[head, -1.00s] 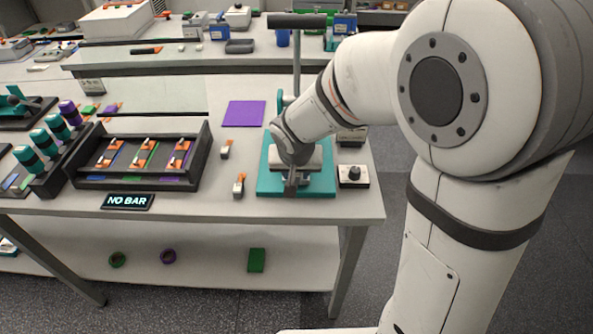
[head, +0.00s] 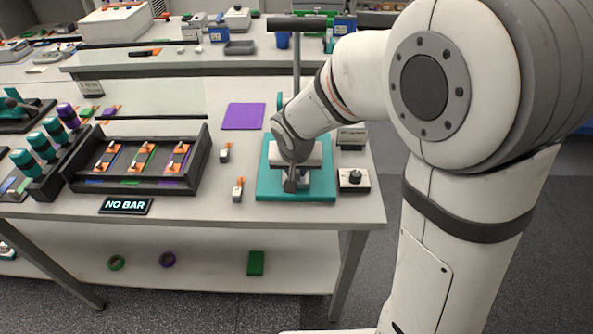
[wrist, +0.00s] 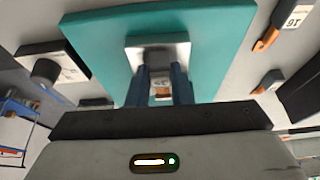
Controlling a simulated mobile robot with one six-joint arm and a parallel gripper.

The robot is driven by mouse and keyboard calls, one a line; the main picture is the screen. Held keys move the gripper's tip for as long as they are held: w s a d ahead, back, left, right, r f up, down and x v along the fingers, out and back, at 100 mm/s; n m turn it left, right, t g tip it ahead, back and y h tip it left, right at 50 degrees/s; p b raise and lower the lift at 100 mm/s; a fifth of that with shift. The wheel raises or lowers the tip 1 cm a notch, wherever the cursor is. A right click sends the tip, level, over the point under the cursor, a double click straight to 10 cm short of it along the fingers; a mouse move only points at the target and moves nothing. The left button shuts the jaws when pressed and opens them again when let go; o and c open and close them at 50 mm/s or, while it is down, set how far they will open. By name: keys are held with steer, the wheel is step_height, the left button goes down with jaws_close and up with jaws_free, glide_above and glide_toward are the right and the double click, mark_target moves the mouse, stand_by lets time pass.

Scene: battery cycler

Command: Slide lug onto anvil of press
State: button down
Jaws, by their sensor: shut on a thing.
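The press has a teal base plate (head: 322,188) near the right end of the bench, with a tall post and a dark cross handle (head: 297,22) above it. My gripper (head: 291,184) is low over the front of this plate; it also shows in the wrist view (wrist: 161,90). Its two dark blue fingers are shut on a small lug with an orange part (wrist: 161,91). A pale block (wrist: 160,45) of the press stands just beyond the fingertips. My arm and gripper hide the anvil in the head view, and I cannot tell whether the lug touches it.
Two loose orange-tipped lugs (head: 238,190) (head: 225,153) lie left of the press. A small box with a black knob (head: 354,179) stands close on its right. A black tray (head: 190,185) and a NO BAR display (head: 126,206) are farther left. A purple mat (head: 243,116) lies behind.

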steer(key=c, duration=1.2)
jaws_free()
steer(key=v, duration=0.7)
steer(key=shift+s+r, duration=0.2)
steer(key=shift+r, duration=0.15)
